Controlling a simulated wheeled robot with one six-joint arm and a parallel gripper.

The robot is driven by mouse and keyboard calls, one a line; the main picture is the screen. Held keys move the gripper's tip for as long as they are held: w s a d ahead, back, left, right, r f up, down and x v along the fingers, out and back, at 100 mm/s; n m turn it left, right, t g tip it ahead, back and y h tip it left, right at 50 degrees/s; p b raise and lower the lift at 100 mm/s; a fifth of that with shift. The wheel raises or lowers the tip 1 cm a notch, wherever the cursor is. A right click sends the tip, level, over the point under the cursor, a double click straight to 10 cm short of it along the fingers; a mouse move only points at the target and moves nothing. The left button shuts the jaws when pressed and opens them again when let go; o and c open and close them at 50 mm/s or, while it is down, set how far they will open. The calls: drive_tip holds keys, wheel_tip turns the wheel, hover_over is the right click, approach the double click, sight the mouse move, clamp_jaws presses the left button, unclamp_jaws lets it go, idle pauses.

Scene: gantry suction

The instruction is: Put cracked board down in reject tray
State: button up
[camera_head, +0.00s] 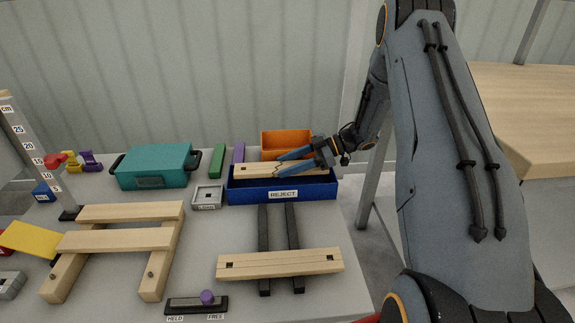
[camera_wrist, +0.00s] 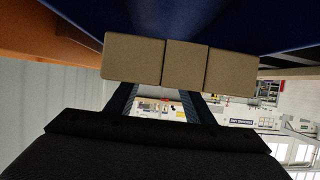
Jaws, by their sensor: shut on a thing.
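The blue reject tray (camera_head: 310,190), labelled REJECT, stands at the back right of the table. A light wooden board (camera_head: 250,170) lies level at the tray, within its outline in the head view; I cannot tell whether it touches the floor. My gripper (camera_head: 280,163) reaches in from the right and is shut on this board near its middle. In the wrist view the board's end faces (camera_wrist: 186,66) show as several pale blocks beyond the fingers (camera_wrist: 160,100), with the blue tray (camera_wrist: 200,20) behind. No crack is clear at this size.
An orange bin (camera_head: 287,143) stands behind the tray. Green (camera_head: 218,160) and purple (camera_head: 239,153) blocks stand left of it. Another board (camera_head: 280,263) lies on dark rails in front. A teal case (camera_head: 155,166) and wooden frame (camera_head: 118,240) are at left.

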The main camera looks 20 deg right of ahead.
drive_tip(key=shift+f+b, duration=0.85)
drive_tip(key=shift+f, duration=1.7)
drive_tip(key=o, duration=1.3)
drive_tip(key=shift+c, duration=0.2)
drive_tip(key=v, duration=0.8)
drive_tip(key=shift+p, duration=0.4)
drive_tip(key=shift+r, duration=0.1)
